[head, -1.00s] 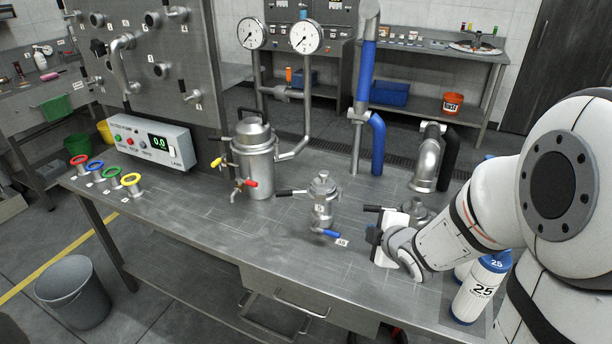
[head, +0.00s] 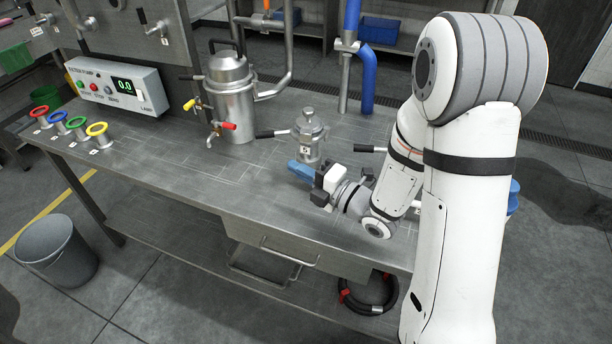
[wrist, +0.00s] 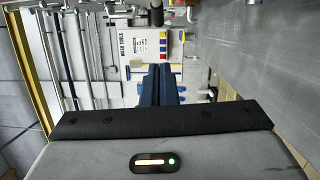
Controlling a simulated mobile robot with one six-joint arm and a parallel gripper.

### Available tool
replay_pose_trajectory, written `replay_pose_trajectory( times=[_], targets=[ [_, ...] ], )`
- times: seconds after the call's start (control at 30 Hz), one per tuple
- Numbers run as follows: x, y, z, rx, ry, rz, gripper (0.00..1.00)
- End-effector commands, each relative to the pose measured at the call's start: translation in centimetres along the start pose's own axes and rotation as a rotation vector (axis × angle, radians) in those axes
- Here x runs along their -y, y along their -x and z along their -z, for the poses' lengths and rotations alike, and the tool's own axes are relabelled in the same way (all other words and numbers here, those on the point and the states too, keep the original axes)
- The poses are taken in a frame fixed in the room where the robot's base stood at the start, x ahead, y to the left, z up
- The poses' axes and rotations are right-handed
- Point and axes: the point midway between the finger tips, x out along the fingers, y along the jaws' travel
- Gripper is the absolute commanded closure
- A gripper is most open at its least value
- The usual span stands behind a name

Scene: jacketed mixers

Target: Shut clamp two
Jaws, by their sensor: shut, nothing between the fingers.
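A small steel jacketed vessel (head: 308,143) stands upright on the bench with a marked tag on its front. A black-handled lever (head: 277,133) sticks out to its left. A second black-handled lever (head: 369,149) shows to its right; the fitting it belongs to is hidden behind my arm. I cannot read which clamp is number two. My gripper (head: 293,164) is shut and empty, its blue fingers just in front of the small vessel, low near the bench; contact cannot be told. In the wrist view the blue fingers (wrist: 160,72) are together with nothing between them.
A larger steel vessel (head: 231,105) with red and yellow valve handles stands left of the small one. A control box (head: 118,86) and coloured rings (head: 76,122) are farther left. The bench front is clear. The wrist view shows a wash-tools board (wrist: 158,48).

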Motion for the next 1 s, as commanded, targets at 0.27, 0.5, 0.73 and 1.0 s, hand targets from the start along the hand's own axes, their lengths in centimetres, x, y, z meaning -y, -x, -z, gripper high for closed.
replay_pose_trajectory(
  times=[0.27,0.5,0.73,1.0],
  targets=[
    [-0.4,-6.3,0.1,-0.003,-0.004,0.002,1.0],
    [-0.2,-8.9,-2.2,0.003,-0.003,0.003,1.0],
    [-0.1,-9.6,-3.0,0.003,-0.003,0.003,1.0],
    [0.0,-9.6,-3.0,0.004,-0.003,0.003,1.0]
  ],
)
